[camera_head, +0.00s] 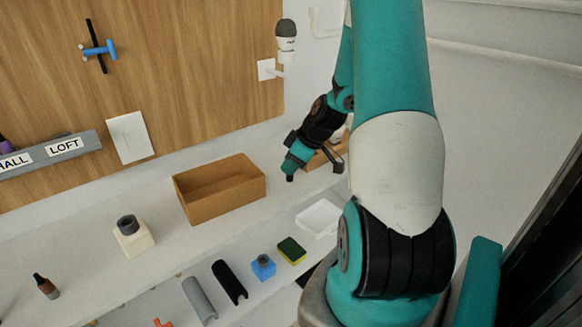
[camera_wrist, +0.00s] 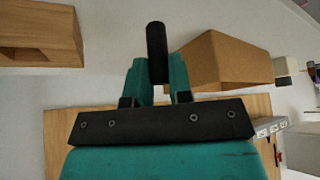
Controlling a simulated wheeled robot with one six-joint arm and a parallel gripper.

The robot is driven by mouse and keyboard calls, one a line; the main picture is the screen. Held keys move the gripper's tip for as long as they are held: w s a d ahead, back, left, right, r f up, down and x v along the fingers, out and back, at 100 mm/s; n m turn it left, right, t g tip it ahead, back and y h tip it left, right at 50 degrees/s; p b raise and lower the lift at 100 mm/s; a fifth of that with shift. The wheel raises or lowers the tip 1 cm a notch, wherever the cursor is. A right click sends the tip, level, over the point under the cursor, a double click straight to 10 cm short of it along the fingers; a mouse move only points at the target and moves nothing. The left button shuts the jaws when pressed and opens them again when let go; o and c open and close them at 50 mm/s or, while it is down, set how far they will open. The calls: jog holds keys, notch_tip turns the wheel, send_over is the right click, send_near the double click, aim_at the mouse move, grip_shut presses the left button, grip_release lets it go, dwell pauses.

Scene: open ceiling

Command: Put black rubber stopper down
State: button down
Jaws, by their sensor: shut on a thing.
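My gripper (camera_head: 290,172) points down over the white shelf (camera_head: 165,205), between two wooden boxes. In the wrist view the gripper (camera_wrist: 158,78) has its teal fingers closed around a black cylinder, the black rubber stopper (camera_wrist: 157,42). The stopper sticks out past the fingertips. In the head view only a small dark end of the stopper (camera_head: 290,178) shows below the fingers. I cannot tell whether it touches the shelf.
An open brown box (camera_head: 215,200) stands left of my gripper; another wooden box (camera_head: 318,161) is partly hidden behind my arm. A cream block with a grey ring (camera_head: 133,240) stands further left. On the lower ledge are a sponge (camera_head: 291,250), a blue item (camera_head: 263,267) and a white tray (camera_head: 319,218).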

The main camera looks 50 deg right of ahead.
jog(key=shift+f, duration=0.6)
jog(key=shift+f, duration=0.1)
jog(key=c, duration=1)
grip_release()
jog(key=shift+c, duration=0.2)
